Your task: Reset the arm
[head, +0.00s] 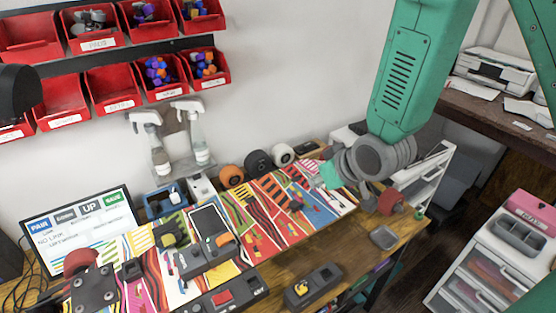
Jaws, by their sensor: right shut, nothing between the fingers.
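My right arm comes in from the top right, with a green upper link and grey, ringed joints below it. Its gripper (322,176) is over the right part of a colourful skateboard deck (268,232) on the wooden bench. The gripper is shut with nothing in it. The wrist partly hides the fingers, and whether they touch the board cannot be told. A red wheel (391,201) shows just right of the wrist, and a grey truck base (95,288) lies at the board's left end.
A screen (82,232) stands at the left. Red bins (112,88) and spray bottles (196,138) are on the wall. Loose wheels (258,163) stand behind the board. A dark tool (313,285) lies in front. A white drawer unit (497,262) is at the right.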

